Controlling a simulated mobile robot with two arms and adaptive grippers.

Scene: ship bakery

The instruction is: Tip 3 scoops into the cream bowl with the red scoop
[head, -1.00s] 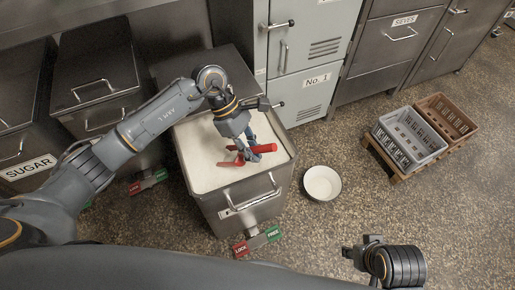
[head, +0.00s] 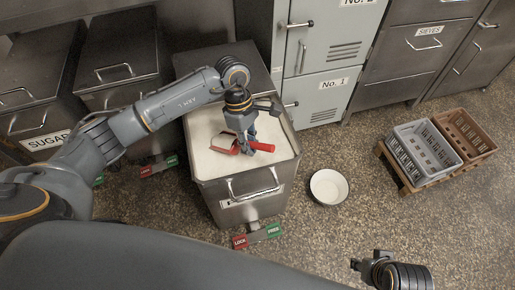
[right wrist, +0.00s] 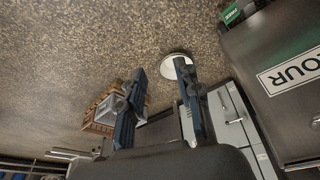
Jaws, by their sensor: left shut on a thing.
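The red scoop (head: 262,147) is at the white powder in an open metal bin (head: 245,197) in the head view. My left gripper (head: 249,147) is shut on its handle, above the powder. The scoop's head faces left and its hollow looks white inside; I cannot tell whether it touches the powder. The cream bowl (head: 328,187) stands upright on the floor right of the bin and looks empty. It also shows in the right wrist view (right wrist: 178,62). My right gripper (right wrist: 158,88) is open and empty, its fingers apart; it is at the lower right in the head view.
Grey and brown crates (head: 424,147) sit on a pallet at the right. Lockers (head: 325,95) stand behind the bin, and a sugar bin (head: 40,110) stands at the left. The speckled floor around the bowl is clear.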

